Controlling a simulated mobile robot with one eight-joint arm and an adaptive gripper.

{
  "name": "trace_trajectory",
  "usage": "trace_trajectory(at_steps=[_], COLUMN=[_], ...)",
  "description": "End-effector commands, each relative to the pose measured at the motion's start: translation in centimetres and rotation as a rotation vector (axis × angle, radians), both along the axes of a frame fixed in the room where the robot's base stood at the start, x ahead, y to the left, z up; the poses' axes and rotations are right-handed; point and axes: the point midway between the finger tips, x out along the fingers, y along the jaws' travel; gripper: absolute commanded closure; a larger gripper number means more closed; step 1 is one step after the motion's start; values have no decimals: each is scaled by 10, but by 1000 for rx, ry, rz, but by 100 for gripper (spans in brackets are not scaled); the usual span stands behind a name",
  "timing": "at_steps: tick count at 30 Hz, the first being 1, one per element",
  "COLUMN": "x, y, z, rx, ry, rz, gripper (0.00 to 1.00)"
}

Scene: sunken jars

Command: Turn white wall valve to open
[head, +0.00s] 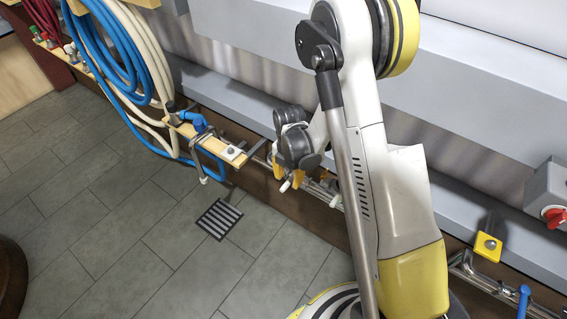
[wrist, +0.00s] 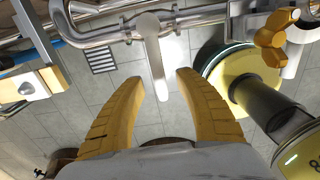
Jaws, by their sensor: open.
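The white valve (wrist: 155,62) shows in the wrist view as a lever on a metal pipe (wrist: 95,36). Its handle lies across the pipe's direction and points down the picture, with its lower end between my fingertips. My gripper (wrist: 157,80) is open, with one yellow finger on each side of the handle. Gaps show between handle and fingers; how far apart they are in depth I cannot tell. In the head view my gripper (head: 288,174) is low by the wall, and a small white handle end (head: 284,187) shows by its fingers. My arm hides part of the pipe there.
A wooden bracket (head: 217,147) with a blue valve (head: 193,122) sits to the left, beside hanging blue hose (head: 112,60). A floor drain (head: 219,217) lies below. A grey box with a red knob (head: 555,216) and a blue handle (head: 523,298) are at right.

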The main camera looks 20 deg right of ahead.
Motion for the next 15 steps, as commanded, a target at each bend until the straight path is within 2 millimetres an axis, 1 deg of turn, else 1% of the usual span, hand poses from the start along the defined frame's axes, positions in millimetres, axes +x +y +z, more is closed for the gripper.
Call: trace_trajectory(at_steps=[1,5,15], x=[0,0,1], y=[0,0,1], z=[2,-1,-20], rx=[0,0,0], ry=[0,0,0], rz=[0,0,0], gripper=[59,59,59])
